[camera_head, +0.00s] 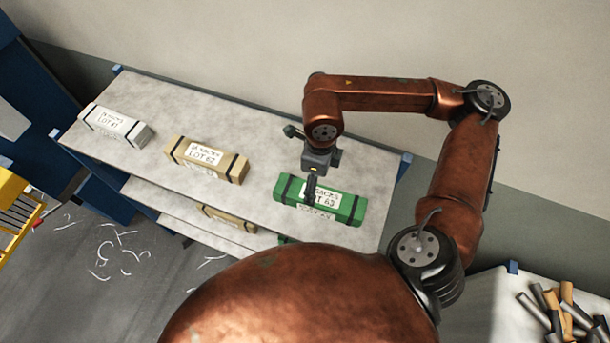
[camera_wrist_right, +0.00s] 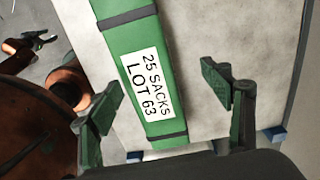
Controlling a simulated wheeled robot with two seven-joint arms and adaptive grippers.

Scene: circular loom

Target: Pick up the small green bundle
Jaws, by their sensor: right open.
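The green bundle (camera_head: 345,207) is a long box-shaped pack with dark straps and a white label reading "LOT 63". It lies on the right part of the upper shelf. My right gripper (camera_head: 312,190) points down over the bundle's middle and hides part of its label. In the right wrist view the bundle (camera_wrist_right: 122,42) runs from the top edge down between the two spread fingers of the gripper (camera_wrist_right: 162,88). The fingers are open and hold nothing. I cannot tell how high they are above it.
A tan bundle (camera_head: 207,160) and a white bundle (camera_head: 115,126) lie farther left on the upper shelf (camera_head: 265,140), with clear gaps between them. Another tan pack (camera_head: 228,218) lies on a lower shelf. A wall (camera_head: 240,40) stands behind. Tubes (camera_head: 565,310) lie at bottom right.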

